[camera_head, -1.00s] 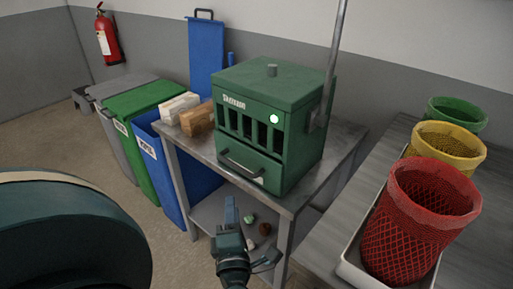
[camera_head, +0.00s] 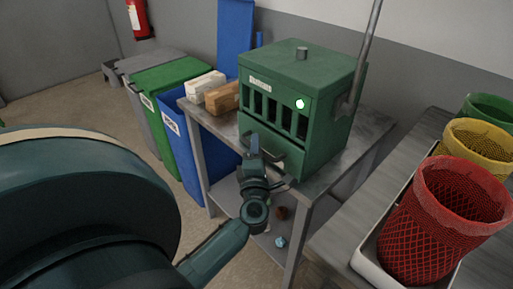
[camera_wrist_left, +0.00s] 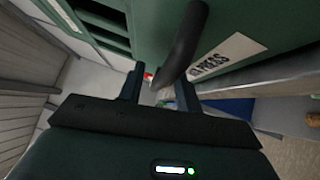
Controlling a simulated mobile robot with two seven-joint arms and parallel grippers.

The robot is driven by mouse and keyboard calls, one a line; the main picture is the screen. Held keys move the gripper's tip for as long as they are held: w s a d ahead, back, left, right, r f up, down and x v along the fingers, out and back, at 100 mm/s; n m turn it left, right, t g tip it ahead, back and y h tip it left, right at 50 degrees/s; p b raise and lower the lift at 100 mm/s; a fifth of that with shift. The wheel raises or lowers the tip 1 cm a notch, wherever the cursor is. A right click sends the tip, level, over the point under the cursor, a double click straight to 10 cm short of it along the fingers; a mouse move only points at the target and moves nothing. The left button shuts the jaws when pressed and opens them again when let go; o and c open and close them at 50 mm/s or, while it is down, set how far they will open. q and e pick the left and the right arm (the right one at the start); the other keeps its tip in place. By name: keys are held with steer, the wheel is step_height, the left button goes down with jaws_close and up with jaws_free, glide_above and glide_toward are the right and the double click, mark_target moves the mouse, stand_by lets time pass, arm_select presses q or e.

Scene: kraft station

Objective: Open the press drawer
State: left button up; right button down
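The green press (camera_head: 312,75) stands on a grey metal table, with a barred front and a lever at its right. Its drawer (camera_head: 292,163) is the lower front panel and looks shut. The dark drawer handle (camera_head: 280,155) is partly hidden by my left gripper (camera_head: 258,143), which is at the drawer front. In the left wrist view, the handle (camera_wrist_left: 184,42) runs down between the two spread fingers of the left gripper (camera_wrist_left: 160,85), close to the right finger. Whether it touches a finger I cannot tell. My right gripper is not in view.
Two bricks (camera_head: 222,97) lie on the table left of the press. Green (camera_head: 165,78) and blue (camera_head: 180,120) bins stand left of the table. Red (camera_head: 443,220), yellow (camera_head: 478,147) and green (camera_head: 490,108) mesh baskets stand on the right bench. Small items lie on the lower shelf.

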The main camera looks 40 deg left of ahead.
arm_select(q)
steer(key=shift+w+a, duration=0.15)
jaws_close()
stand_by(0.4)
